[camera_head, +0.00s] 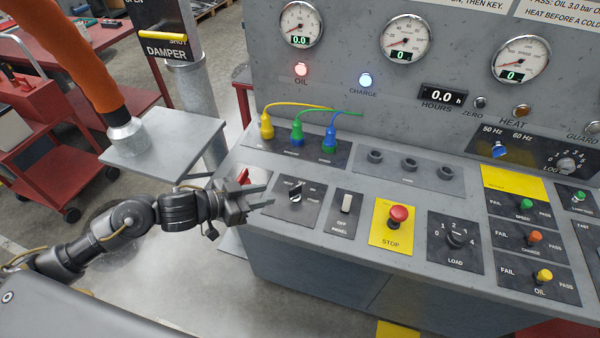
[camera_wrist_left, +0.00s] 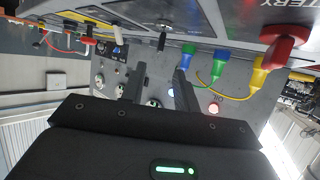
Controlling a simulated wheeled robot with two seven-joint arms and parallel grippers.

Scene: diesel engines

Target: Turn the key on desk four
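The key switch (camera_head: 295,193) sits on a small black plate at the left of the console's sloping desk, between a red handle and the panel switch. A dark key also shows in the left wrist view (camera_wrist_left: 162,40), standing out from the panel ahead of the fingers. My left gripper (camera_head: 270,197) is just left of the key, its fingers pointing right toward it. In the left wrist view my left gripper (camera_wrist_left: 160,76) has its fingers apart, with nothing seen between them. My right gripper is out of view.
A red battery handle (camera_wrist_left: 288,45) is close by the gripper, partly hidden in the head view. Yellow, green and blue plugs (camera_head: 297,132) with cables stand behind the key. The panel switch (camera_head: 346,203) and red stop button (camera_head: 399,214) are to its right. The oil lamp (camera_head: 301,70) glows red.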

